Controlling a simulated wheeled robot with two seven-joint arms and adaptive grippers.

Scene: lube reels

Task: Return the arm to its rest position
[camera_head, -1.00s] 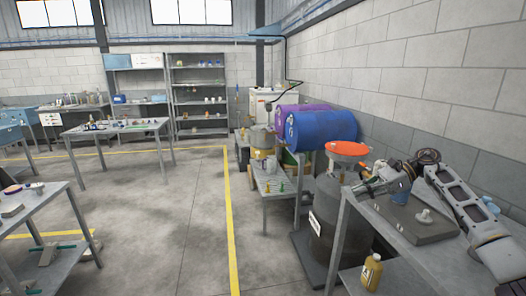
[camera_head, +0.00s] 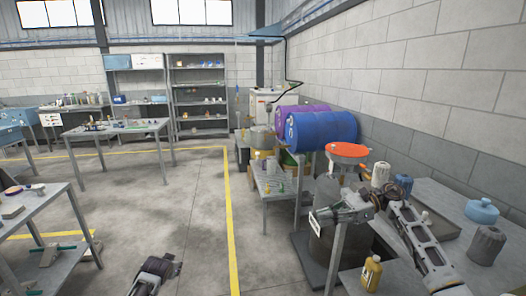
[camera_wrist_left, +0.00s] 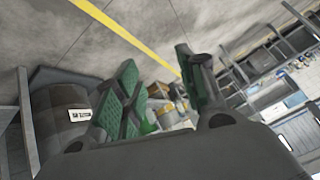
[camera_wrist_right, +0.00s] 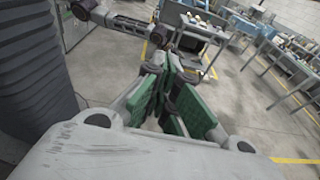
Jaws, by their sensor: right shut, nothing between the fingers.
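My right arm reaches in from the lower right in the head view.
The near bench (camera_head: 465,262) carries a grey jug (camera_head: 487,246), a blue container (camera_head: 482,212) and a yellow bottle (camera_head: 371,272) at its left. Blue (camera_head: 320,131) and purple drums lie behind.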

